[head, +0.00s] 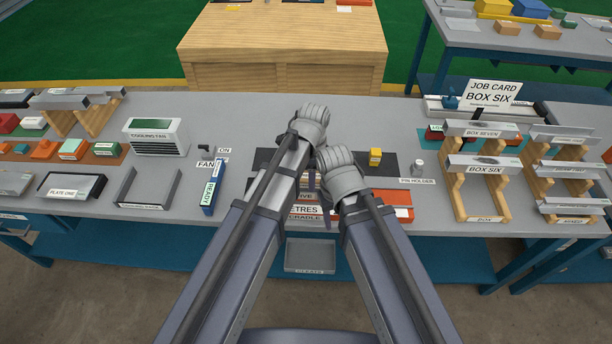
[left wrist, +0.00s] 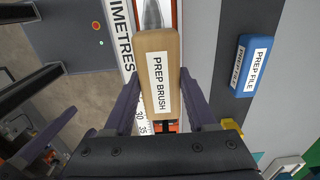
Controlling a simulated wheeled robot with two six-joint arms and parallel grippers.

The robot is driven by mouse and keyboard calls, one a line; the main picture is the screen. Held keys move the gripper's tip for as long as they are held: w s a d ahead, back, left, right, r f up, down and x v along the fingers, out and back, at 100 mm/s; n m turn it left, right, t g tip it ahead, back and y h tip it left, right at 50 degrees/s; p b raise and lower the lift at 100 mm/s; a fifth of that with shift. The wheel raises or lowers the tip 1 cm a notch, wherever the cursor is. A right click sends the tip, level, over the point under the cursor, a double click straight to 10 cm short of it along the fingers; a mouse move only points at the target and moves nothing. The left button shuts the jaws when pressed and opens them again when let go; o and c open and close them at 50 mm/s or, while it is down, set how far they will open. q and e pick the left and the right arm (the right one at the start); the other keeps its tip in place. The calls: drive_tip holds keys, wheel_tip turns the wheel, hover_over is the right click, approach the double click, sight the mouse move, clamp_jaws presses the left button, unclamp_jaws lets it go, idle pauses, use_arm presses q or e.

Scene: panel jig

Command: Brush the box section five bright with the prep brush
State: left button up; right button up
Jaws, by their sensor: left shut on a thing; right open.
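The prep brush (left wrist: 157,82) is a tan wooden block with a white label. In the left wrist view my left gripper (left wrist: 158,95) is shut on it, one finger on each side. A grey metal piece with a dark patch (left wrist: 152,14) shows beyond the brush; I cannot tell whether they touch. In the head view my left gripper (head: 312,118) is over the middle of the bench, and my right gripper (head: 340,168) is open just below and right of it. A label ending in "IVE" (head: 306,196) shows between my arms; box section five is largely hidden there.
The job card (head: 492,92) reads BOX SIX. Box six (head: 484,165) and box seven (head: 480,129) lie on a wooden rack at right. A blue prep file (left wrist: 252,65) lies beside the brush. The pin holder (head: 417,169) stands right of my grippers.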

use_arm(q)
drive_tip(key=shift+f, duration=0.2)
drive_tip(key=shift+r, duration=0.1)
drive_tip(key=shift+s, duration=0.1)
drive_tip(key=shift+a, duration=0.2)
drive_tip(key=shift+a, duration=1.55)
drive_tip(key=shift+a, duration=0.1)
drive_tip(key=shift+a, duration=1.55)
drive_tip(key=shift+a, duration=0.1)
